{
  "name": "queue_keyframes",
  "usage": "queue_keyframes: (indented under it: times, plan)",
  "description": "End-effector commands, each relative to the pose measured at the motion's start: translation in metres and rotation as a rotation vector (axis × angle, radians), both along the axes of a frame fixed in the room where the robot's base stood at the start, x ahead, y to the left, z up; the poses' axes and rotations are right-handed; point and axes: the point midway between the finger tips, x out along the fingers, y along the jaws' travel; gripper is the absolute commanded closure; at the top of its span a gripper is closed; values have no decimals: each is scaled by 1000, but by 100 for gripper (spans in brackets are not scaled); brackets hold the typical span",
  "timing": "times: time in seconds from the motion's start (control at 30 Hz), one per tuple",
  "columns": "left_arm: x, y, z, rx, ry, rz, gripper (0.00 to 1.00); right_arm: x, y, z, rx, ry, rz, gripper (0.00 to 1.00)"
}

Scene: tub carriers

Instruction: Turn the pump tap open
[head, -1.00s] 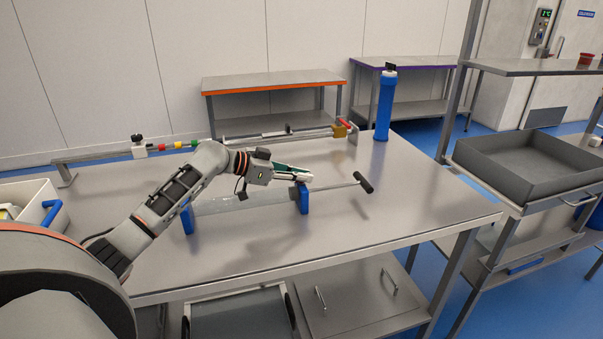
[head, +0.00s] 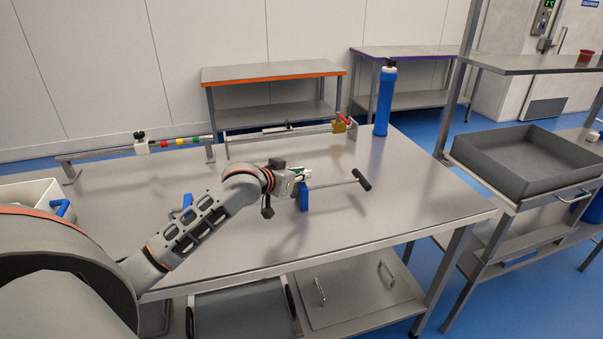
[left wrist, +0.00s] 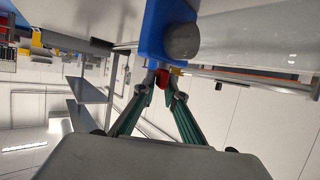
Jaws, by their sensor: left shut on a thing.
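The pump lies along the table, with a blue end stand (head: 304,197) and a thin rod ending in a black T-handle (head: 363,180). Its clear barrel is mostly hidden behind my left arm. My left gripper (head: 303,176) is at the top of the blue stand, shut on a small part that I take to be the pump tap; the head view hides it. In the left wrist view, the green-padded fingertips (left wrist: 163,86) close in just beside the blue stand (left wrist: 168,25), and a small red piece (left wrist: 162,79) shows between them. My right gripper is not in view.
Behind the pump, a rail carries a brass valve with a red lever (head: 345,119). A blue cylinder (head: 384,100) stands at the table's back right. A white bin (head: 35,197) is at the left. A grey tray (head: 525,160) sits on the right cart. The table's front right is clear.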

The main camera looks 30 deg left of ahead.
Motion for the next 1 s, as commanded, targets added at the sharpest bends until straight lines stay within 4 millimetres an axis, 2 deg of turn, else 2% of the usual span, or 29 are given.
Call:
queue_keyframes:
  times: [0.4,1.0]
  plan:
    - [0,-2,-1,-8,2,288,100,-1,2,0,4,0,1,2]
    - [0,0,-2,0,4,307,100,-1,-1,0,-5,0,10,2]
